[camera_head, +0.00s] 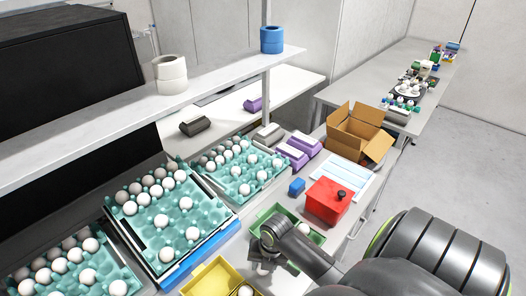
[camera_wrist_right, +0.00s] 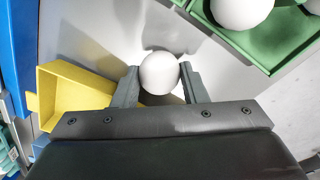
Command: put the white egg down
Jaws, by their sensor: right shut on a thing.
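The white egg (camera_wrist_right: 160,73) sits between the two fingers of my right gripper (camera_wrist_right: 160,84), which is shut on it. The egg is above a grey surface, between the yellow bin (camera_wrist_right: 72,97) and the green bin (camera_wrist_right: 268,58) in the right wrist view. In the head view my right gripper (camera_head: 262,266) is just in front of the green bin (camera_head: 258,222) and beside the yellow bin (camera_head: 205,277); the held egg is hidden there. Other white eggs lie in the green bin (camera_head: 304,228) and the yellow bin (camera_head: 245,291). My left gripper is not in view.
Teal egg trays (camera_head: 150,236) holding several white eggs line the table's left side. A red box (camera_head: 326,203), a small blue block (camera_head: 297,187) and an open cardboard box (camera_head: 352,138) stand beyond the green bin. A shelf (camera_head: 110,123) overhangs the back left.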

